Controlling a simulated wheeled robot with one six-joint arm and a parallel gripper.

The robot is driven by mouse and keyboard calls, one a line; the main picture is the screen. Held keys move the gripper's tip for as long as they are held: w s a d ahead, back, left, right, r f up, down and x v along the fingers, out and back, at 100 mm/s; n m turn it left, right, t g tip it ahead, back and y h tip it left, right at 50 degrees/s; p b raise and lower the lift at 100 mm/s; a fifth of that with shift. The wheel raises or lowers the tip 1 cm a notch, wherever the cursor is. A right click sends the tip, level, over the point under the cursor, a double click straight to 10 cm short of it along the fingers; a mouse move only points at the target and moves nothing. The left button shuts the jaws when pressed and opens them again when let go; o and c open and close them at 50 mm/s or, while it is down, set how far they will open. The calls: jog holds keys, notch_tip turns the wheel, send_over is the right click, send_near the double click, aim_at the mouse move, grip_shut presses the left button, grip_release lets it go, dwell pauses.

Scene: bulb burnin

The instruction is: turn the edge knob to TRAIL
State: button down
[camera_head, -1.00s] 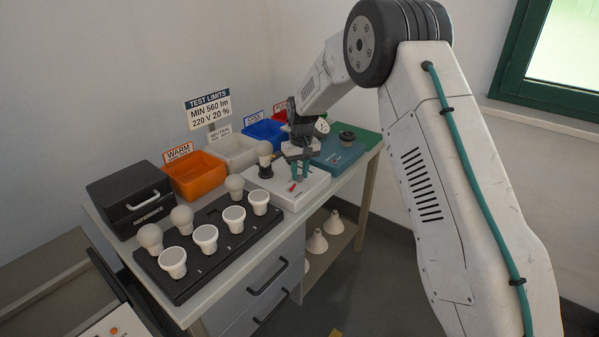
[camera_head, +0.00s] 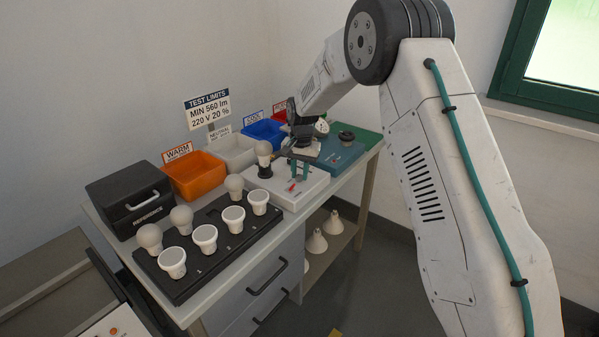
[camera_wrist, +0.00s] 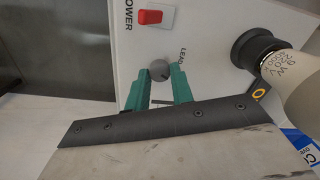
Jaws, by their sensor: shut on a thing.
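The small round grey edge knob (camera_wrist: 160,70) is on the white tester box (camera_head: 306,188), with the word LEAD beside it in the wrist view. A dark mark shows on the knob's face, but its exact setting is hard to tell. The word TRAIL is not visible. My gripper (camera_wrist: 159,80) has its two teal fingers on either side of the knob, shut on it. In the head view my gripper (camera_head: 299,174) points down over the tester box, and the knob is too small to make out there.
A red POWER switch (camera_wrist: 150,17) is near the knob. A bulb (camera_wrist: 299,98) stands in a black socket (camera_wrist: 252,48) close to the right. A black tray (camera_head: 205,257) of bulbs and cups lies left of the tester. A teal device (camera_head: 340,154) is to its right.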

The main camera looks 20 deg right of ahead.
aim_at(301, 176)
dwell(0.3)
jog(key=c, duration=1.2)
grip_release()
notch_tip(301, 176, up, 8)
jog(key=shift+s+d+f, duration=0.1)
jog(key=shift+d, duration=0.05)
